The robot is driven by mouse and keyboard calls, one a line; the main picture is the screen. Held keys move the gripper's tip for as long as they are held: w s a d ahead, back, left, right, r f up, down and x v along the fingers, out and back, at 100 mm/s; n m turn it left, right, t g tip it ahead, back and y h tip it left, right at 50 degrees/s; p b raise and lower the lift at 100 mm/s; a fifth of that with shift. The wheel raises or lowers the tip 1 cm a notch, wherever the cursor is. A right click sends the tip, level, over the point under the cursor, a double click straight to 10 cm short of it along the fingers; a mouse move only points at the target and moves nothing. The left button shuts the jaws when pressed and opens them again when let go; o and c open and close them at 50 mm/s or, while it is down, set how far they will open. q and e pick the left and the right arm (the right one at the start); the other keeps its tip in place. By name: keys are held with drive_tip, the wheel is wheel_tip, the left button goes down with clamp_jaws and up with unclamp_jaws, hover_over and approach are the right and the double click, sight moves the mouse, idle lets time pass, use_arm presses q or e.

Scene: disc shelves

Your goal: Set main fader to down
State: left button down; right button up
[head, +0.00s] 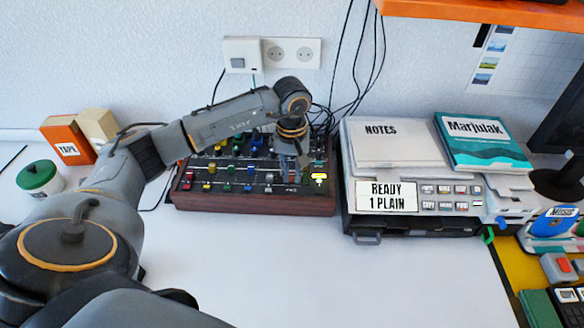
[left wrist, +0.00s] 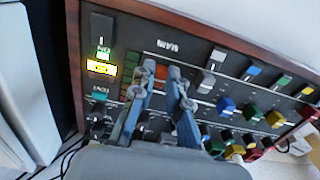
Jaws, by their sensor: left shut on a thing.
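The mixer (head: 236,207) is a dark panel in a wooden case, with coloured knobs and sliders, on the white desk. My left gripper (head: 291,164) reaches down over its right part. In the left wrist view, the gripper (left wrist: 161,72) has its fingers beside the MAIN label (left wrist: 167,45). My right gripper is out of view.
Other sliders and knobs, such as a blue knob (left wrist: 227,104), crowd close around the fingers. A grey printer (head: 450,207) with books on top stands right of the mixer. Boxes (head: 68,139) and a green-lidded jar (head: 38,177) stand left. The front desk is clear.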

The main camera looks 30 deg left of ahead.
use_arm(q)
drive_tip(key=shift+s+d, duration=0.3)
drive_tip(key=shift+s, duration=0.15)
drive_tip(key=shift+w, duration=0.1)
drive_tip(key=c, duration=1.3)
unclamp_jaws()
drive_tip(key=shift+a, duration=0.1)
wheel_tip(320, 180, up, 12)
